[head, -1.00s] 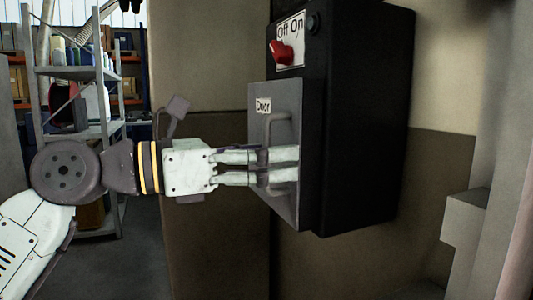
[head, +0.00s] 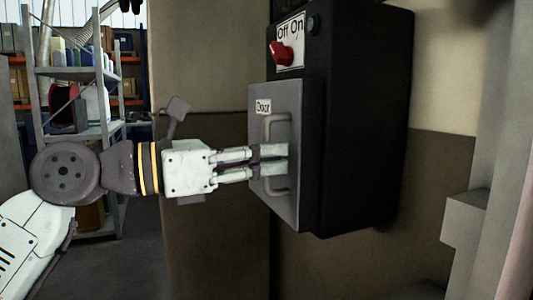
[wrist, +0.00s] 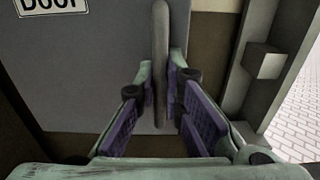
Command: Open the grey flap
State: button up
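The grey flap (head: 287,105) is a flat panel labelled "Door" on the front of a black box. It looks closed against the box. Its upright bar handle (head: 274,190) also shows in the wrist view (wrist: 161,40). My gripper (head: 280,159) reaches in from the left at about the handle's mid-height. In the wrist view the fingers (wrist: 160,80) stand on both sides of the bar, with their tips drawn in against it. The exact contact behind the fingertips is partly hidden.
The black box (head: 365,120) is mounted on the wall, with a red Off/On knob (head: 281,53) above the flap. A grey block-like ledge (head: 465,217) stands at the right. A shelf rack (head: 80,73) is at the back left.

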jog(key=w+a+m+g+p, duration=0.1)
jog(key=a+p, duration=0.1)
jog(key=a+m+g+p, duration=0.1)
jog(key=a+g, duration=0.1)
jog(key=a, duration=0.1)
jog(key=w+a+m+g+p, duration=0.1)
jog(key=a+p, duration=0.1)
jog(key=a, duration=0.1)
jog(key=shift+w+a+r+g+h+p, duration=0.2)
jog(key=shift+w+g+h+p, duration=0.1)
jog(key=shift+h, duration=0.1)
jog(key=shift+c, duration=0.3)
jog(key=shift+a+f, duration=0.1)
jog(key=shift+f, duration=0.15)
jog(key=w+a+m+g+p, duration=0.3)
jog(key=w+a+g+p, duration=0.2)
jog(key=w+a+p, duration=0.1)
jog(key=shift+a+p, duration=0.3)
jog(key=shift+p, duration=0.6)
jog(key=shift+s, duration=0.1)
